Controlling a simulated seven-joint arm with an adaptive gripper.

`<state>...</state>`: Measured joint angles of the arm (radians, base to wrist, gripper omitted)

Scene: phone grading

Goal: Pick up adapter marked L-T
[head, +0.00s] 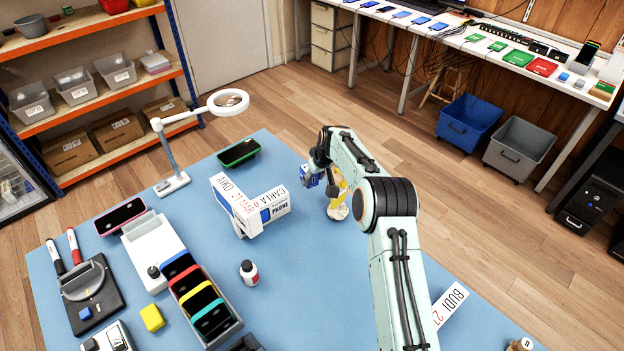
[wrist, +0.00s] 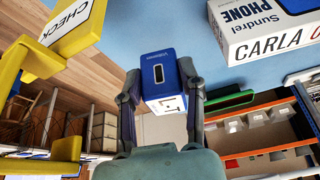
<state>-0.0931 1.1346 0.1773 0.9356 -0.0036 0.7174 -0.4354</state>
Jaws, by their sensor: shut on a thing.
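A small blue and white block, seemingly the adapter (wrist: 158,82), is between the fingers of my gripper (wrist: 160,70) in the wrist view. In the head view the blue adapter (head: 308,178) hangs in my gripper (head: 315,168), above the blue mat's far side, between the white phone box and a yellow stand. My fingers are shut on its two sides.
The white phone box marked CARLA (head: 262,212) stands just left of my gripper. A yellow stand (head: 340,185), with a CHECK sign (wrist: 72,28) in the wrist view, is close on the right. A magnifier lamp (head: 228,102) and green phone (head: 238,152) are farther left.

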